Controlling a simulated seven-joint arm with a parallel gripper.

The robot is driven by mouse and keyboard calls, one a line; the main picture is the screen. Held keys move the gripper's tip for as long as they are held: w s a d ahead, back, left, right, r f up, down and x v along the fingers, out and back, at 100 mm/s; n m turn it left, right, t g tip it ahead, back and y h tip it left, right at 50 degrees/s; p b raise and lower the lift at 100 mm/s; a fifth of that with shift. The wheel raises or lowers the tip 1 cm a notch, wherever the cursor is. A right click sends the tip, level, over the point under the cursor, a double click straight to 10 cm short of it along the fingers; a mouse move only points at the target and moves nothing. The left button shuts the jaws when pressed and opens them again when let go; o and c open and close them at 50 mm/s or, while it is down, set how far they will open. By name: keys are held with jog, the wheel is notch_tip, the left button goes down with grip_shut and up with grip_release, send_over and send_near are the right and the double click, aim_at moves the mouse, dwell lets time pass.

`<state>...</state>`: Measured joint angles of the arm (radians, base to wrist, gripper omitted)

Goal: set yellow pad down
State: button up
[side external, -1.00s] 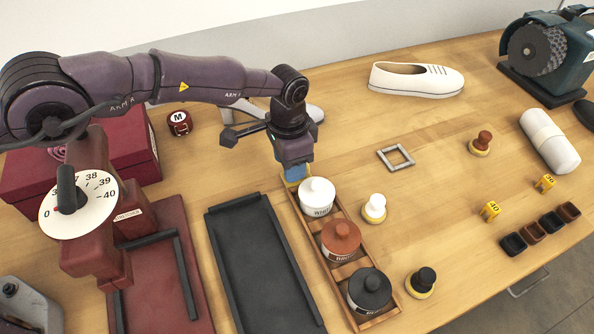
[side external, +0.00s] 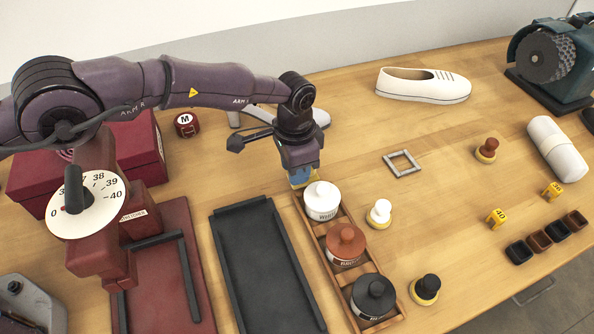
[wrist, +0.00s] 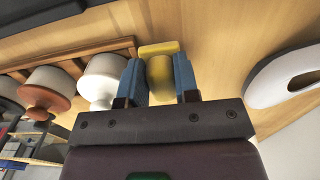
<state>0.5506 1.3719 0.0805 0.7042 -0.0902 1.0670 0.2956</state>
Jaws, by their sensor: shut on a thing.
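A yellow pad (wrist: 159,68) shows in the wrist view, gripped between the two blue fingers of my gripper (wrist: 158,84). In the side external view my gripper (side external: 303,174) points down behind the white-lidded jar (side external: 322,201), near the far end of the wooden rack (side external: 333,283). Only a little yellow shows at the fingertips there; the rest of the pad is hidden. I cannot tell whether the pad touches the table.
Brown (side external: 345,243) and black (side external: 373,296) jars also sit in the rack. A dark tray (side external: 255,265) lies left of it. White (side external: 379,212), brown (side external: 486,149) and black (side external: 426,288) knobbed daubers stand to the right. Open table surrounds the small grey frame (side external: 402,163).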

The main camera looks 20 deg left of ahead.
notch_tip(320, 180, up, 8)
jog(key=shift+f, duration=0.1)
jog(key=shift+r, duration=0.25)
jog(key=shift+w+a+r, duration=0.15)
jog(key=shift+a+r, duration=0.05)
jog(key=shift+a, duration=0.05)
jog(key=a+r+n, duration=0.2)
jog(key=a+r, duration=0.1)
jog(key=a, duration=1.2)
jog(key=s+a+f, duration=0.1)
jog(key=f, duration=0.2)
jog(key=s+a+f+m, duration=0.1)
jog(key=s+f, duration=0.1)
jog(key=f, duration=0.1)
jog(key=s+a+f+m, duration=0.1)
jog(key=s+f, duration=0.1)
jog(key=f, duration=0.1)
jog(key=shift+s+a, duration=0.15)
jog(key=shift+a, duration=0.2)
jog(key=shift+f, duration=2)
